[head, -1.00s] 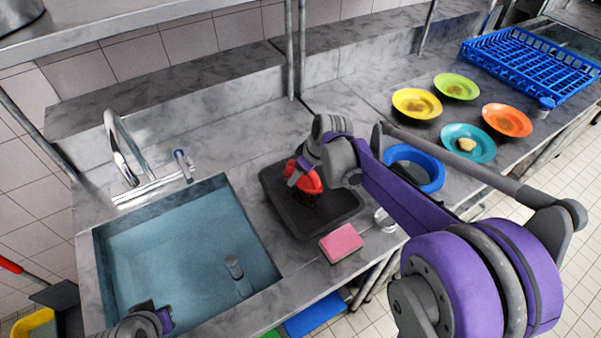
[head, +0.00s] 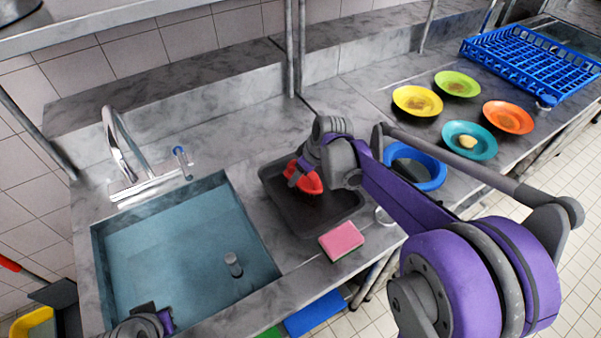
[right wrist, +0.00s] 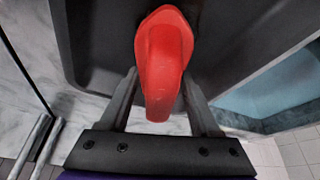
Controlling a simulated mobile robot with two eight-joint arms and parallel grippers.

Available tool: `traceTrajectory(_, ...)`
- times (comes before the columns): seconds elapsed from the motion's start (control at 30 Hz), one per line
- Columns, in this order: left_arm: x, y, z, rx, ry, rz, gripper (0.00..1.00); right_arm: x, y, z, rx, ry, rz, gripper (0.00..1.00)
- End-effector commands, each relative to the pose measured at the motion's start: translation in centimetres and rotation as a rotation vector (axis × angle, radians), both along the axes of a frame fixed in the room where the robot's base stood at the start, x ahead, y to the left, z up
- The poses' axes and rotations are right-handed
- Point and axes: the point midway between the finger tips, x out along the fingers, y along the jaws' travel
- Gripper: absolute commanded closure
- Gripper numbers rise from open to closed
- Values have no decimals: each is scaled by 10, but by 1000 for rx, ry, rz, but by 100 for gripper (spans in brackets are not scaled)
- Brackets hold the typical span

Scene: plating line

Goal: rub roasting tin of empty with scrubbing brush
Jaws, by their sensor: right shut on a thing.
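The dark roasting tin (head: 335,222) stands on the metal counter right of the sink. The red scrubbing brush (head: 312,183) is over the inside of the tin; it fills the middle of the right wrist view (right wrist: 163,60). My right gripper (head: 300,178) is shut on the brush, and its two fingers also show in the right wrist view (right wrist: 160,100). The bristles are hidden, so I cannot tell whether they touch the tin floor. My left gripper (head: 150,318) is only partly in view at the bottom edge by the sink, and its jaws are unclear.
The sink (head: 180,250) is left of the tin. A pink sponge (head: 342,241) lies at the tin's front edge. A blue bowl (head: 432,180) stands right of it. Soiled plates (head: 418,101) and a blue rack (head: 530,65) are farther right.

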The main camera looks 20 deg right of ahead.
Motion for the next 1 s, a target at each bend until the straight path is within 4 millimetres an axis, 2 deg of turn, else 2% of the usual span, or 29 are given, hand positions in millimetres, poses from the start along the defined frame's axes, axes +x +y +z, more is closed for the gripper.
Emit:
traceTrajectory(0.43, -2, 0, -5, 0, 4, 0, 100, -2, 0, -6, 0, -1, 0, 81)
traceTrajectory(0.83, -1, 0, -4, 0, 3, 0, 100, -37, -5, -4, 1, -1, -1, 81)
traceTrajectory(1.0, -1, 0, -3, 0, 2, 0, 100, -45, -6, -4, 0, -1, 0, 81)
